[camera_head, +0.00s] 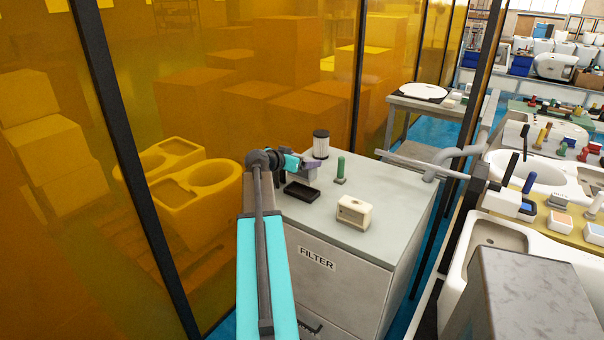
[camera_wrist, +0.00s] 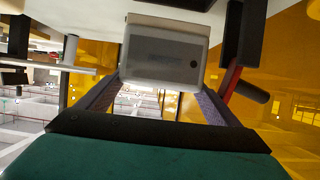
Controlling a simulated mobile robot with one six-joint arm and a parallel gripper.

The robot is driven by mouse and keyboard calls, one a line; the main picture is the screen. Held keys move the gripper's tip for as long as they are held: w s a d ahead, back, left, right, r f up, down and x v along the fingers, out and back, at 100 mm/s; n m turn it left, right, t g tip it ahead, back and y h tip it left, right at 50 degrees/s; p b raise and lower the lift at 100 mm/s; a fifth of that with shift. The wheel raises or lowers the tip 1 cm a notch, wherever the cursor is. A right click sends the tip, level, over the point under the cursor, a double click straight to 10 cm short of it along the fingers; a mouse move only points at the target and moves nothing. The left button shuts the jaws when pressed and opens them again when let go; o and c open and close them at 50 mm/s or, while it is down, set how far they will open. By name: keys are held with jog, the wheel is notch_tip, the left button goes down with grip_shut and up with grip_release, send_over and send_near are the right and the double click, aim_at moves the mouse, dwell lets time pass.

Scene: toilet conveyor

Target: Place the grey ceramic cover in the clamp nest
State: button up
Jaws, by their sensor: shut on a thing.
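My gripper (camera_head: 306,164) is above the left part of the grey cabinet top in the head view. In the wrist view the two fingers (camera_wrist: 163,82) are shut on a grey box-shaped piece with rounded corners and a small dark dot, which looks like the grey ceramic cover (camera_wrist: 163,58). In the head view the cover is small and partly hidden by the gripper. A black open tray (camera_head: 301,192) lies on the cabinet top just below and in front of the gripper. I cannot tell whether this tray is the clamp nest.
On the cabinet top (camera_head: 385,215) stand a filter canister (camera_head: 320,145) behind the gripper, a green-topped post (camera_head: 340,167) and a cream block (camera_head: 353,212) to the right. Amber panels (camera_head: 240,80) close the left and back. A crowded bench (camera_head: 560,215) is at right.

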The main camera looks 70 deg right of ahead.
aim_at(298, 174)
jog(key=shift+f, duration=1.15)
jog(key=shift+f+p, duration=0.55)
jog(key=shift+f, duration=1.35)
jog(key=shift+f, duration=0.15)
jog(key=o, duration=1.2)
jog(key=shift+c, duration=0.2)
jog(key=shift+r, duration=0.2)
jog(key=shift+w+a, duration=0.1)
jog(key=shift+a, duration=0.3)
jog(key=b+v, duration=0.2)
jog(key=v, duration=0.9)
jog(key=shift+b, duration=0.4)
